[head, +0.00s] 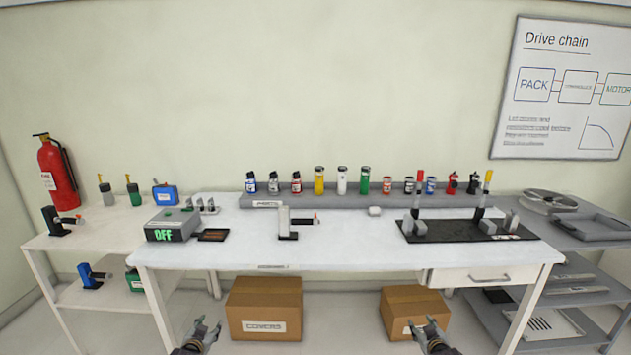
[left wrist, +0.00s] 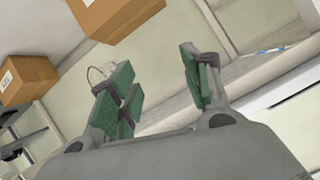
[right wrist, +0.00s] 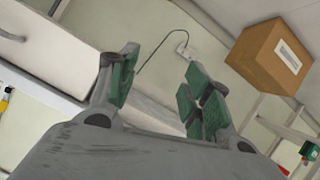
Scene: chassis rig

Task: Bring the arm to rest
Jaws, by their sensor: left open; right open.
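My left gripper (head: 205,332) is low at the bottom of the head view, in front of the white table (head: 350,256) and below its top. Its green-padded fingers stand apart and empty in the left wrist view (left wrist: 160,88). My right gripper (head: 426,332) is also low, at the bottom right of centre, in front of the table. Its fingers (right wrist: 158,90) are apart with nothing between them in the right wrist view. Neither gripper touches any object.
On the table stand a box reading OFF (head: 172,226), a grey stand (head: 284,222) and a black fixture plate (head: 465,232). Several bottles line the rear shelf. Cardboard boxes (head: 264,300) (head: 412,303) sit below. Side shelves flank the table; a fire extinguisher (head: 56,175) stands left.

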